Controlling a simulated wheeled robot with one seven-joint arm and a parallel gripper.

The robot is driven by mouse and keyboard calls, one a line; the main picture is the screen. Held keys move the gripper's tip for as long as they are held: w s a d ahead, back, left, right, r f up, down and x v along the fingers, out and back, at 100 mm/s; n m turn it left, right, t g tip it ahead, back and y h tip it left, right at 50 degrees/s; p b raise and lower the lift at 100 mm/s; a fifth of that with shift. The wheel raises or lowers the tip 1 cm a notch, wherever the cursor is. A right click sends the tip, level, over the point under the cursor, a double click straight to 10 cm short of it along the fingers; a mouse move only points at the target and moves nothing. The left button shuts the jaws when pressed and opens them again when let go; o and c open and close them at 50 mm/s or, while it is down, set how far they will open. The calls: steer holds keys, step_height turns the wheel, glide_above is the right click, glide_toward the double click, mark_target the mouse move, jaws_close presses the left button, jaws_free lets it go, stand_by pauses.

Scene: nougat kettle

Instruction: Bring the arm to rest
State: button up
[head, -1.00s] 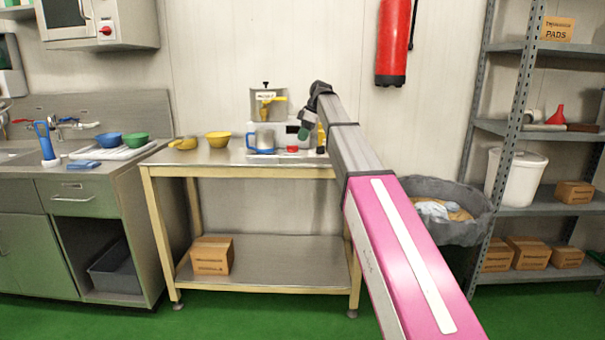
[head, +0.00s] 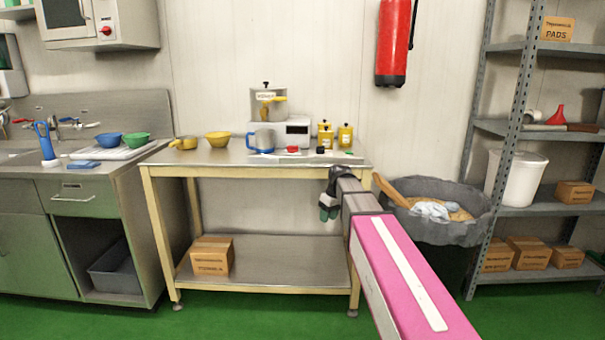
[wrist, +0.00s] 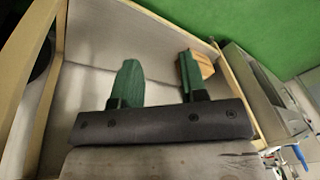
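My gripper (head: 328,207) hangs at the front right end of the steel table (head: 255,171), below its top. In the wrist view my gripper (wrist: 160,80) shows two green fingers spread wide apart with nothing between them. The table's lower shelf (wrist: 92,90) lies beyond the fingers. My grey and pink arm reaches in from the lower right of the head view.
A grey bin (head: 450,230) stands right of the table. A cardboard box (head: 211,256) sits on the lower shelf.

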steer(key=s+d+f+m+h, duration=0.1)
steer(key=s+d+f+m, duration=0.3)
steer(key=s+f, duration=0.5)
steer(key=s+d+f+m+h, duration=0.1)
steer(key=s+d+f+m, duration=0.3)
steer(key=s+f, duration=0.6)
steer(key=s+d, duration=0.1)
steer(key=s, duration=0.2)
steer(key=shift+f, duration=0.2)
steer(key=shift+s, duration=0.1)
